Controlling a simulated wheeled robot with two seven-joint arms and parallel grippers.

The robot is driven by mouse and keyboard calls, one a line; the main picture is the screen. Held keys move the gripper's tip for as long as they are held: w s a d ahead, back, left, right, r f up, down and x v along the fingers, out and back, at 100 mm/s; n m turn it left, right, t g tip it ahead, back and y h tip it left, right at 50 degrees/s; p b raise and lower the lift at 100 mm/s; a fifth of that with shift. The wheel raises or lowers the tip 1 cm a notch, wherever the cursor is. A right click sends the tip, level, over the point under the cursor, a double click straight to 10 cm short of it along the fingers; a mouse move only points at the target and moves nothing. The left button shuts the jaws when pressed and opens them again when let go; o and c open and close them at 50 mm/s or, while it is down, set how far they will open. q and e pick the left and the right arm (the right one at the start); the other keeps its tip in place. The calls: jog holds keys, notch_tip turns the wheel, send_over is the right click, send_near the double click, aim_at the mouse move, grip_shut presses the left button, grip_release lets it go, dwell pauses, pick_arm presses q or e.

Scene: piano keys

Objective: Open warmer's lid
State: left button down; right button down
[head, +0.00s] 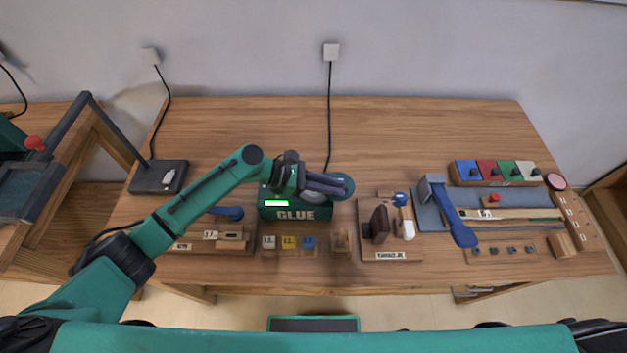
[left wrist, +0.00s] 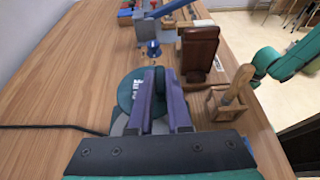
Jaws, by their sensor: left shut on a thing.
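The glue warmer (head: 294,213) is a dark green box marked GLUE, standing on the bench. Its round teal lid (head: 343,181) shows at the right of the box top, with a grey round surface partly visible beside it. In the left wrist view the lid (left wrist: 127,92) is partly behind the fingers, with a grey rim below it; it looks tilted off that rim. My left gripper (head: 343,187) is shut on the lid; its purple fingers also show in the left wrist view (left wrist: 157,80). The exact grip point is hidden. My right gripper is not in view.
Small labelled blocks (head: 288,243) stand in front of the warmer. A wooden board with a brown block (head: 379,224) is to its right, with a blue-handled tool (head: 452,215) beyond. A black cord (head: 329,115) runs behind it to the wall. The back bench is clear.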

pick_arm(q)
jog(key=shift+d+r, duration=0.1)
jog(key=shift+d, duration=0.8)
jog(key=c, duration=0.9)
grip_release()
jog(key=shift+a, duration=0.1)
jog(key=shift+o, duration=0.2)
jog(key=b+v, duration=0.3)
jog(key=v, duration=1.1)
jog(key=shift+a, duration=0.3)
